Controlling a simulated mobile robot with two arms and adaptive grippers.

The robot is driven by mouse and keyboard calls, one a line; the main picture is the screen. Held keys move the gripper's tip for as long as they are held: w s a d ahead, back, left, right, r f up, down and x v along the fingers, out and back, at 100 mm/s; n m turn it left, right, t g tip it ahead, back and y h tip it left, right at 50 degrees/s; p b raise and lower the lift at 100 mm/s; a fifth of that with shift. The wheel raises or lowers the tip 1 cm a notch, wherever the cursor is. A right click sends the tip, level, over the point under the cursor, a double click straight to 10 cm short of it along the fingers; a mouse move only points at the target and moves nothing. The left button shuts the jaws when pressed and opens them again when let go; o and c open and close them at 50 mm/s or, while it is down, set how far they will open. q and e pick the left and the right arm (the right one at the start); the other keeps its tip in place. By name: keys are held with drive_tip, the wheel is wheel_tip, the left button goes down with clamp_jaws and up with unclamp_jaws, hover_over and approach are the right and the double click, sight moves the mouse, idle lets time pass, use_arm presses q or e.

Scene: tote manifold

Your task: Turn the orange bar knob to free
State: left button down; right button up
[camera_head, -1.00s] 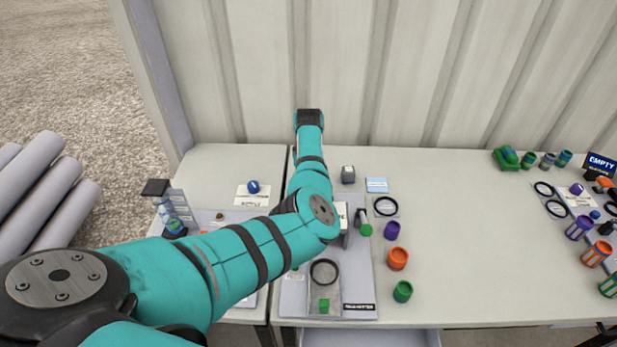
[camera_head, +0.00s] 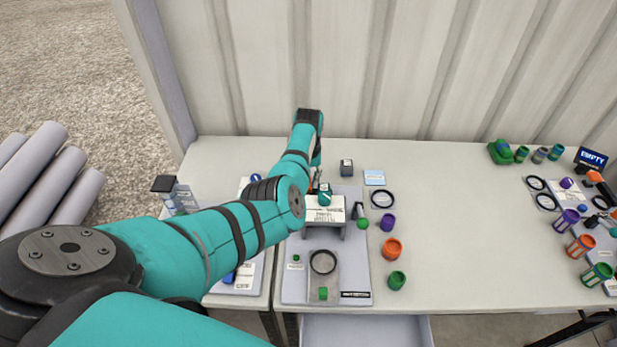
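I cannot make out the orange bar knob with certainty. A thin orange sliver (camera_head: 311,186) shows close beside my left arm, behind the labelled block. The labelled white block (camera_head: 325,215) stands on a grey stand on the grey board (camera_head: 350,270), with a small teal round part (camera_head: 325,198) at its top. My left arm reaches over the left table, bends up at the back and comes down behind this block. Its gripper (camera_head: 320,188) is mostly hidden there, and its fingers cannot be read. My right gripper is not in view.
Purple (camera_head: 388,222), orange (camera_head: 391,248) and green (camera_head: 397,280) cups stand right of the board. A black ring (camera_head: 382,199) and a dark-topped grey block (camera_head: 346,168) lie behind. The table's middle right is clear. More cups, rings and an EMPTY sign (camera_head: 592,158) are far right.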

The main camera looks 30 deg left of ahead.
use_arm(q)
drive_tip(key=shift+r+m, duration=0.1)
drive_tip(key=shift+m, duration=0.2)
drive_tip(key=c, duration=1.2)
unclamp_jaws()
drive_tip(key=shift+c, duration=0.2)
wheel_tip(320, 180, up, 12)
